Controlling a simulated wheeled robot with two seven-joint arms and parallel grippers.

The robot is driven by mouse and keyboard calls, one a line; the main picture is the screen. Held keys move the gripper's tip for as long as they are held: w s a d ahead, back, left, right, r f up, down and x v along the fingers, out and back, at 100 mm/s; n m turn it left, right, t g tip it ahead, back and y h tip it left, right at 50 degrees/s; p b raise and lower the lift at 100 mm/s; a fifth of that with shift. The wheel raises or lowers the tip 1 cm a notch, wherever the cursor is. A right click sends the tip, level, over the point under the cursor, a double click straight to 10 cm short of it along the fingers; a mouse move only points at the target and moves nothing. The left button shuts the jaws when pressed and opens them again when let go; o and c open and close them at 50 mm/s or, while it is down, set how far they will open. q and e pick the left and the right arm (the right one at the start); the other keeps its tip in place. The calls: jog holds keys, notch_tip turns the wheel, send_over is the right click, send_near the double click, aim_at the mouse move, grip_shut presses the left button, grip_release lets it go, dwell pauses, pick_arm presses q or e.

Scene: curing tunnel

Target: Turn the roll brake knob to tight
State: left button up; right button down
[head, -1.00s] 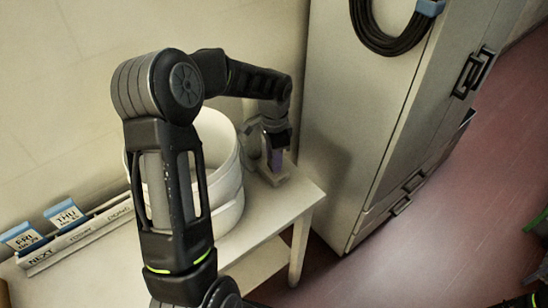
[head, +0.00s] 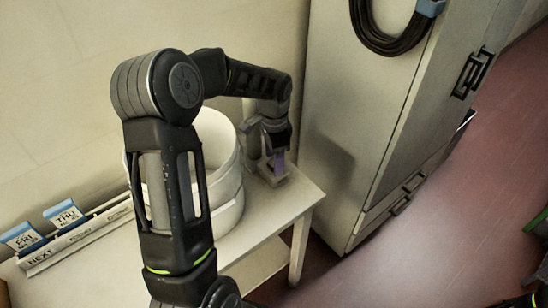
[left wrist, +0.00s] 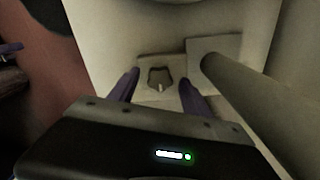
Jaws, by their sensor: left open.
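The roll brake knob (left wrist: 159,76) is a small dark grey lobed knob on a pale plate (left wrist: 146,62) in the left wrist view. A light mark on it points toward the bottom of the picture. My left gripper (left wrist: 160,88) is open, with one purple finger on either side of the knob and gaps between. In the head view my left gripper (head: 277,160) reaches down to the small block (head: 272,178) at the table's far right corner. The knob is hidden there. Any tight or loose marking is too small to read. My right gripper is out of view.
A thick grey post (left wrist: 250,95) on a square base stands close beside the right finger. A large white drum (head: 228,200) stands on the white table (head: 296,205), left of my gripper. A tall cabinet (head: 350,130) stands right of the table. A card rack (head: 75,245) lies at left.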

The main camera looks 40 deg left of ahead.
pick_arm(q)
notch_tip(320, 180, up, 8)
jog(key=shift+f+b, duration=0.15)
jog(key=shift+b, duration=0.3)
jog(key=shift+f, duration=0.1)
dwell(0.3)
